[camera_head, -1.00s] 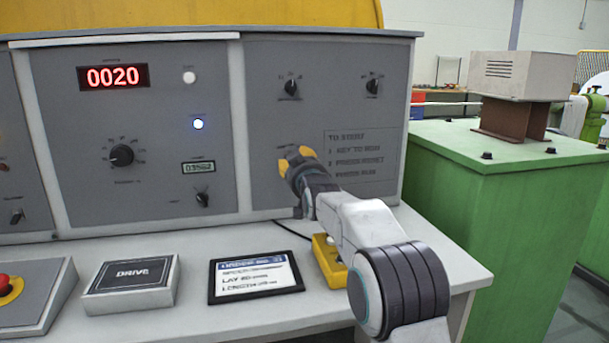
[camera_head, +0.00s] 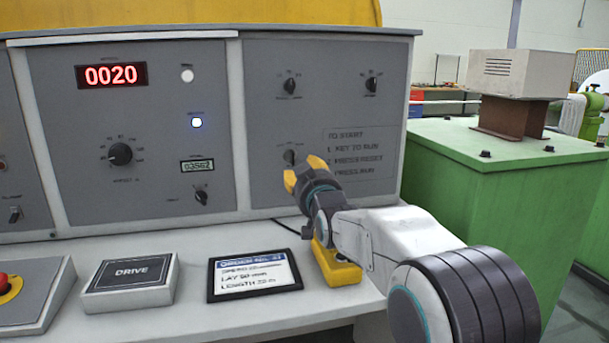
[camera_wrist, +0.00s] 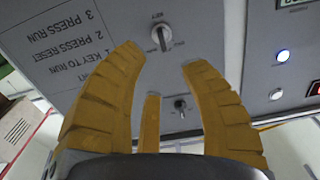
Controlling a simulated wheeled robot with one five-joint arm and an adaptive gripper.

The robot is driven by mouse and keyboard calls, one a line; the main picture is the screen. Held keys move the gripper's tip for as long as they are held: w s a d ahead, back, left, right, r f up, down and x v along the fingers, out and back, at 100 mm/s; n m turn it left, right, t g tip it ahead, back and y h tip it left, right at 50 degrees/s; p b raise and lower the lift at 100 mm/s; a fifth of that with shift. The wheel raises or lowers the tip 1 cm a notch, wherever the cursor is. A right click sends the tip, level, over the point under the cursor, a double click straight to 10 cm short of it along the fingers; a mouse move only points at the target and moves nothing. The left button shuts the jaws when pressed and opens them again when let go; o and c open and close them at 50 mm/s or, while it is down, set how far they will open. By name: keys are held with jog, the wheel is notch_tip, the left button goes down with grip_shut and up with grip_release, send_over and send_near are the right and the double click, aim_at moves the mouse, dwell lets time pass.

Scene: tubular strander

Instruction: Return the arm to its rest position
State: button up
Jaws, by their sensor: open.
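My gripper (camera_head: 303,172) is in front of the right grey panel of the control console (camera_head: 320,120) in the head view. Its yellow fingers are spread and hold nothing. In the wrist view my gripper (camera_wrist: 163,65) faces a selector knob (camera_wrist: 161,38), which sits beyond the gap between the fingertips and looks apart from them. My arm reaches in from the lower right, bent and raised above the desk.
A yellow box (camera_head: 338,272) stands on the desk under my arm. An order card (camera_head: 254,276), a DRIVE box (camera_head: 130,280) and a red button (camera_head: 5,284) lie leftward. A green cabinet (camera_head: 490,190) stands to the right. Open space lies in front of the panel's upper part.

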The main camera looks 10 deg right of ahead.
jog(key=shift+s, duration=0.1)
dwell(0.3)
jog(key=s+r+g+p, duration=0.1)
jog(key=s+g+p, duration=1.3)
jog(key=s+p, duration=1.1)
jog(key=s, duration=1.6)
jog(key=shift+s+r, duration=0.25)
jog(key=shift+s, duration=0.1)
jog(key=shift+a, duration=0.1)
